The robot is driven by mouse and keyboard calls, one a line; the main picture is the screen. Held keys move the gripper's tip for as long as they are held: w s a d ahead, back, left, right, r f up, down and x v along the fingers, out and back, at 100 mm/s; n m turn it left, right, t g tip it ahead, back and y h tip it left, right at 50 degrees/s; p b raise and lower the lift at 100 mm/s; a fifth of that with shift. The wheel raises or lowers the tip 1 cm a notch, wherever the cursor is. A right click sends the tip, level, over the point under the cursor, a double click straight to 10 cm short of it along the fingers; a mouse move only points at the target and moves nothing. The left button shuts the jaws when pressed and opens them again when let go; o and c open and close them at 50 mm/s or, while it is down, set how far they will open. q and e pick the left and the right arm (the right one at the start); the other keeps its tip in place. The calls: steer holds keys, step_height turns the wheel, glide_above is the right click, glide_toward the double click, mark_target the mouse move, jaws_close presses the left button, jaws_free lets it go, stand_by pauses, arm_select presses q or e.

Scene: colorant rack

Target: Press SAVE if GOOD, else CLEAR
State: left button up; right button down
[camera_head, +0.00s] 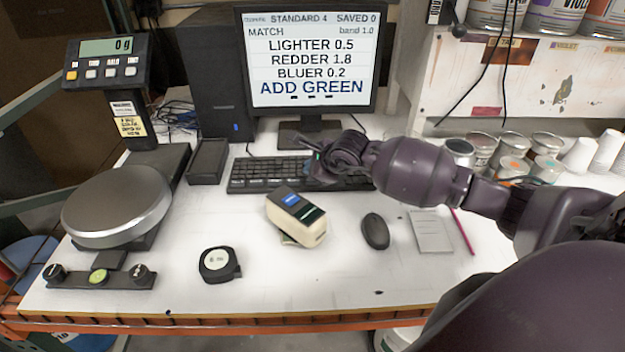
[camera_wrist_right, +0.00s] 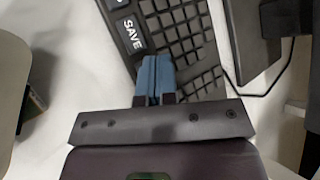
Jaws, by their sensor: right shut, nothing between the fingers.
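The monitor (camera_head: 312,60) reads STANDARD 4, SAVED 0, MATCH, band 1.0, LIGHTER 0.5, REDDER 1.8, BLUER 0.2 and ADD GREEN. The word GOOD does not show on it. The black keyboard (camera_head: 262,174) lies in front of the monitor. My right gripper (camera_head: 318,160) is over the keyboard's right part and hides keys there. In the right wrist view its blue fingertips (camera_wrist_right: 155,72) are shut and empty, close beside the dark SAVE key (camera_wrist_right: 131,36). I cannot tell whether they touch any key. No CLEAR label is readable. My left gripper is not in view.
A beige handheld device (camera_head: 296,217) and a black mouse (camera_head: 375,231) lie in front of the keyboard. Cans and cups (camera_head: 512,150) stand at right. The front middle of the table is clear.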

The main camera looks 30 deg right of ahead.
stand_by(0.3)
stand_by(0.9)
steer(key=shift+f, duration=0.2)
steer(key=shift+f+b, duration=0.25)
steer(key=shift+b, duration=0.2)
